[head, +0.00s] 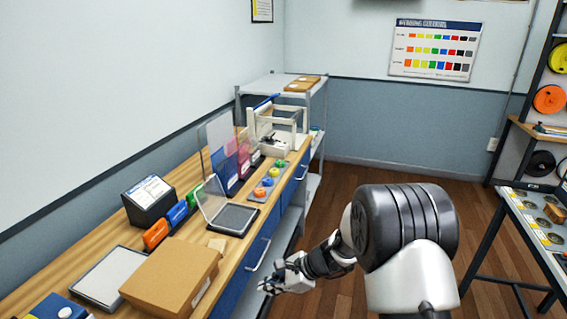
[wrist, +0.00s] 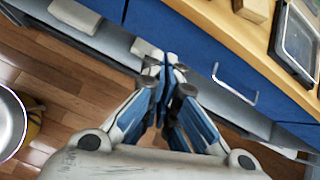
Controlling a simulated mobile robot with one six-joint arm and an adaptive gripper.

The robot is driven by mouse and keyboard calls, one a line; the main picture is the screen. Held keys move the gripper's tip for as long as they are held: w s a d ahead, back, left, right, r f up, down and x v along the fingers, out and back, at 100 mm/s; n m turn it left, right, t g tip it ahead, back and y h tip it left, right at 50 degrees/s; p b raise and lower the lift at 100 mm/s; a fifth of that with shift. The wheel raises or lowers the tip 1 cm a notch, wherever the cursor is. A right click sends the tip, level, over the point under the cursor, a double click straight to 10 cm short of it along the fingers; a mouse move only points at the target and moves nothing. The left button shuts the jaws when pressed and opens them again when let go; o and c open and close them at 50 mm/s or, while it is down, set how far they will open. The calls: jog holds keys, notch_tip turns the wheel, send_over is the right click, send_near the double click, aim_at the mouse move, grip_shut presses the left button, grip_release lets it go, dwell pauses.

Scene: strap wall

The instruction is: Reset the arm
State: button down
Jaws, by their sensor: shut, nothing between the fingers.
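My arm reaches out to the left in the head view, in front of the wooden workbench (head: 96,262). My gripper (head: 268,287) hangs beside the bench's blue drawer front, a little below the bench top. In the wrist view my gripper (wrist: 166,66) has its fingertips together, with nothing visible between them. Blue drawer fronts (wrist: 195,50) and a drawer handle (wrist: 235,88) lie beyond the fingertips. The gripper appears apart from the bench, with wooden floor below.
A cardboard box (head: 172,277), a black open-lidded tray (head: 231,219) and coloured knobs (head: 267,182) stand on the bench. A metal shelf (head: 318,110) is behind. A table with round parts (head: 545,222) stands at right. Open floor (head: 375,181) lies between.

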jog(key=s+d+r+n+h, duration=0.1)
jog(key=s+d+r+n, duration=0.2)
jog(key=s+r+n, duration=0.35)
jog(key=s+d+r+n+h, duration=0.25)
jog(key=s+r, duration=0.45)
jog(key=r, duration=0.4)
jog(key=s+d+r+n+t+h, duration=0.1)
jog(key=s+d+r+n+h, duration=0.1)
jog(key=s+d, duration=0.4)
jog(key=s+d+r+n+t+h, duration=0.1)
jog(key=s+d+r+n+h, duration=0.2)
jog(key=s, duration=0.9)
jog(key=d+n, duration=0.3)
jog(key=shift+d+r+n, duration=0.25)
jog(key=shift+r+n, duration=0.15)
jog(key=shift+s, duration=0.1)
